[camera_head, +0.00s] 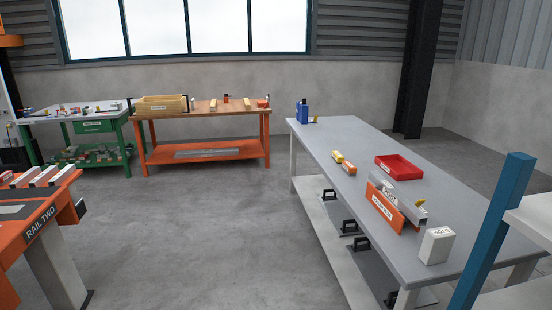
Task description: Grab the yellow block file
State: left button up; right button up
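A small yellow block (337,156) lies on the grey table (320,142), near its left edge. It may be the yellow block file; it is too small to tell. Two more small yellowish pieces, one (220,105) left of the other (247,104), are on the orange bench at the back. Neither of my grippers is in view.
The grey table also holds a red tray (398,167), an orange labelled panel jig (384,208), a white box (436,246) and a blue container (302,112). A blue post (497,225) stands at right. An orange RAIL TWO bench (40,230) is at left. The middle floor is clear.

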aim_at(336, 156)
jog(key=i+j+z, duration=0.1)
jog(key=i+z, duration=0.2)
jog(key=i, duration=0.15)
jog(key=i+j+z, duration=0.25)
jog(key=i, duration=0.2)
jog(key=i+j+z, duration=0.3)
jog(key=i+j+u, duration=0.2)
jog(key=i, duration=0.45)
jog(key=i+u, duration=0.2)
jog(key=i, duration=0.4)
jog(key=i+l+u, duration=0.25)
jog(key=i, duration=0.4)
jog(key=i+l+u, duration=0.2)
jog(key=i, duration=0.45)
jog(key=j, duration=0.1)
